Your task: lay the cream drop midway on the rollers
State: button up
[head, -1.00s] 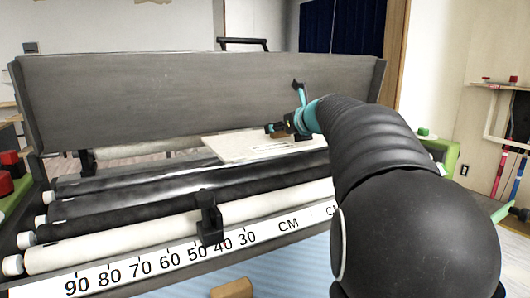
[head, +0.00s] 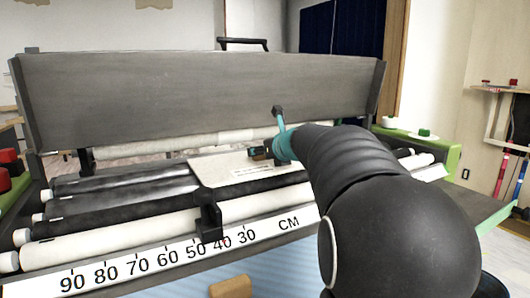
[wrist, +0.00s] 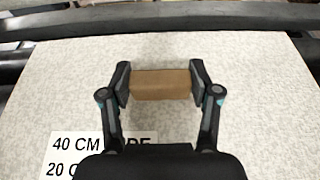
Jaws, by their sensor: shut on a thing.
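The cream drop (head: 212,170) is a pale speckled sheet with a printed label, over the rear rollers behind the black bracket. In the wrist view the sheet (wrist: 60,90) fills most of the picture, and its label reads "40 CM", partly hidden by my gripper. A brown block (wrist: 160,84) sits on the sheet. My gripper (wrist: 161,84) is shut on this block, one finger at each end. In the head view my gripper (head: 262,153) is at the sheet's right part, and my arm hides its right end. The dark and white rollers (head: 120,203) run left to right. I cannot tell whether the sheet touches them.
A ruler strip (head: 150,257) marked in CM runs along the front. A black bracket (head: 209,216) stands at about 40 to 50. A grey raised panel (head: 190,95) closes off the back. Another brown block (head: 231,287) lies at the front. The rollers' left part is uncovered.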

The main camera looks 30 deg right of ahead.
jog(key=o, duration=1.3)
jog(key=shift+f, duration=0.1)
jog(key=shift+c, duration=0.2)
jog(key=shift+r, duration=0.25)
jog(key=v, duration=1.2)
jog(key=shift+f, duration=0.1)
